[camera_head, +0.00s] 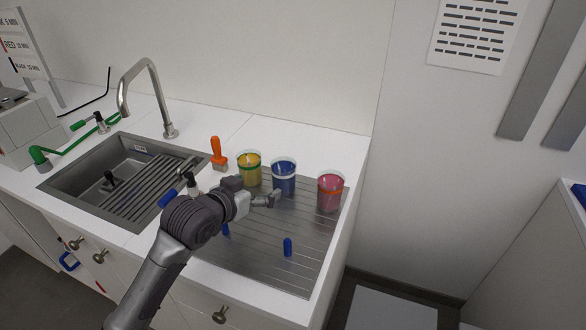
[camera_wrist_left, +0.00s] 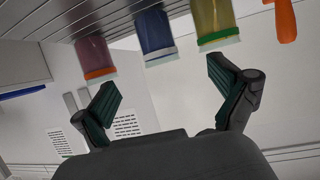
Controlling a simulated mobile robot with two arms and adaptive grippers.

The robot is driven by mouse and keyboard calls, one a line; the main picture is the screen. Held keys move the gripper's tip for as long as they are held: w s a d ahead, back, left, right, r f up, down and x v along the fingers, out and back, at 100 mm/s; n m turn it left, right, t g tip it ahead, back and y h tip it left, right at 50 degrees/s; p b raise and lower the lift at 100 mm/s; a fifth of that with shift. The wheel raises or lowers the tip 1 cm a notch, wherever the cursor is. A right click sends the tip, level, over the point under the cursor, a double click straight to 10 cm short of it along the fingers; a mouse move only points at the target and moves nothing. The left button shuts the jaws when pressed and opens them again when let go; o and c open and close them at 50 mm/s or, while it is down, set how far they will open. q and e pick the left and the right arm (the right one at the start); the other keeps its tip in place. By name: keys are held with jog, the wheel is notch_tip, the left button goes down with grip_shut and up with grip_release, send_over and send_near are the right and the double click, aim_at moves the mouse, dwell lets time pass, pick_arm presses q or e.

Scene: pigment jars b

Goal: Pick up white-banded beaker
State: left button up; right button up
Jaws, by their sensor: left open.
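The white-banded beaker (camera_head: 284,178) holds blue pigment and stands upright on the metal drainboard (camera_head: 262,262), between the yellow, green-banded beaker (camera_head: 249,170) and the red, orange-banded beaker (camera_head: 329,194). It also shows upside down in the left wrist view (camera_wrist_left: 155,32), its white band towards the rim. My left gripper (camera_head: 262,197) is just in front of and slightly left of it, open and empty. In the left wrist view the spread fingers (camera_wrist_left: 168,88) are apart from the beaker, which lies between their directions. My right gripper is not in view.
An orange-handled brush (camera_head: 217,152) stands left of the yellow beaker. A small blue object (camera_head: 287,247) is on the front of the drainboard. The sink (camera_head: 120,180) with its tall faucet (camera_head: 150,90) is at the left. The drainboard's front right is mostly clear.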

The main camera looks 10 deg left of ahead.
aim_at(277, 175)
pick_arm(q)
jog(key=x, duration=0.7)
jog(key=shift+w+d+p, duration=0.1)
jog(key=shift+w+p, duration=0.2)
jog(key=shift+w+d+f, duration=0.1)
jog(key=shift+w, duration=0.2)
jog(key=shift+w+d+f+p, duration=0.1)
jog(key=shift+w+d+p, duration=0.2)
jog(key=shift+w, duration=0.3)
jog(key=x, duration=0.3)
jog(key=shift+w, duration=0.15)
jog(key=shift+w+d+f, duration=0.15)
jog(key=shift+f, duration=0.05)
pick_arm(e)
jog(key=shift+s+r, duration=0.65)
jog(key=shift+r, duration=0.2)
pick_arm(q)
jog(key=shift+c, duration=0.4)
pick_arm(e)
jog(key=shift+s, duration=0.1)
pick_arm(q)
jog(key=shift+c, duration=1.2)
jog(key=c, duration=1)
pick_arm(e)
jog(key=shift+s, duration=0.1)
